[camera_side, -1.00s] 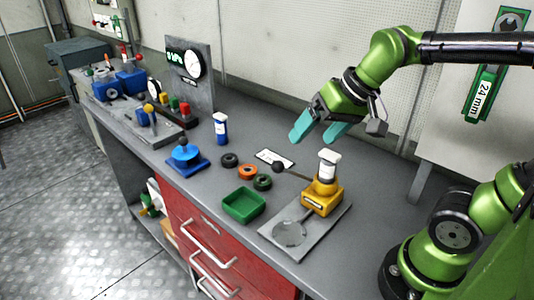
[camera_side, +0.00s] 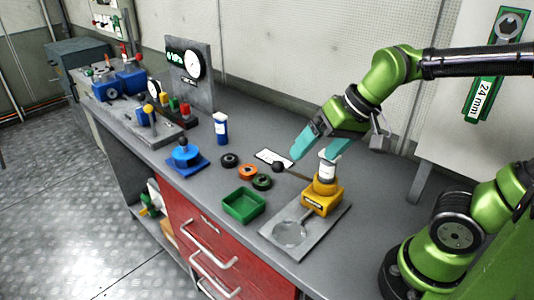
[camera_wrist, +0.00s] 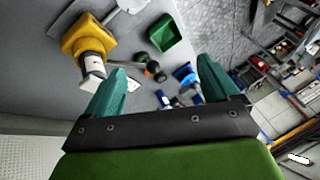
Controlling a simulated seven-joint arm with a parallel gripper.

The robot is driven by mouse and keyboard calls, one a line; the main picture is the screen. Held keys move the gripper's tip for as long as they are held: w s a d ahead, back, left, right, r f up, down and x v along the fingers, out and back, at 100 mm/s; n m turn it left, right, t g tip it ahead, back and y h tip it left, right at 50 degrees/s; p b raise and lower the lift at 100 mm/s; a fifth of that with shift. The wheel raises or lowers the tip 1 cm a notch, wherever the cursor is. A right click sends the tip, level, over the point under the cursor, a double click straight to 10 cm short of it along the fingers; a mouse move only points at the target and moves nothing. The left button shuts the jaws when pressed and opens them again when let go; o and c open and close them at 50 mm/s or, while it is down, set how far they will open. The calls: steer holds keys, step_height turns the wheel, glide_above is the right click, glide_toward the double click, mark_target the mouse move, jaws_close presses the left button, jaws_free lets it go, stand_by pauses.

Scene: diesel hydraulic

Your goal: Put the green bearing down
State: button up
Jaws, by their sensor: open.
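The green bearing (camera_side: 262,182) is a dark green ring lying on the grey bench, just behind the green tray (camera_side: 243,205). An orange ring (camera_side: 247,172) and a black ring (camera_side: 229,160) lie in a row to its left. My gripper (camera_side: 322,148) is above the bench, open and empty, with teal fingers apart. It is up and to the right of the rings, by the white top of the yellow press. In the wrist view, the rings appear small and partly overlapped beyond the fingers of my gripper (camera_wrist: 165,88).
The yellow press (camera_side: 322,196) with a dark-knobbed lever stands on a grey plate, close below my gripper. Bare bench lies right of the press.

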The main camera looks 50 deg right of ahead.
steer(key=w+d+f+m+g, duration=0.2)
steer(key=w+f+m+g, duration=0.1)
steer(key=w+m, duration=0.5)
steer(key=m+g+h, duration=0.2)
steer(key=m+h, duration=0.1)
steer(key=m, duration=1.2)
glide_above(262, 180)
step_height(262, 180, down, 4)
steer(key=m, duration=0.6)
steer(key=shift+y, duration=0.3)
steer(key=f, duration=1)
steer(key=shift+w+a+f, duration=0.15)
steer(key=shift+w, duration=0.15)
steer(key=f, duration=0.5)
steer(key=shift+s+d+f, duration=0.1)
steer(key=shift+s+d, duration=0.15)
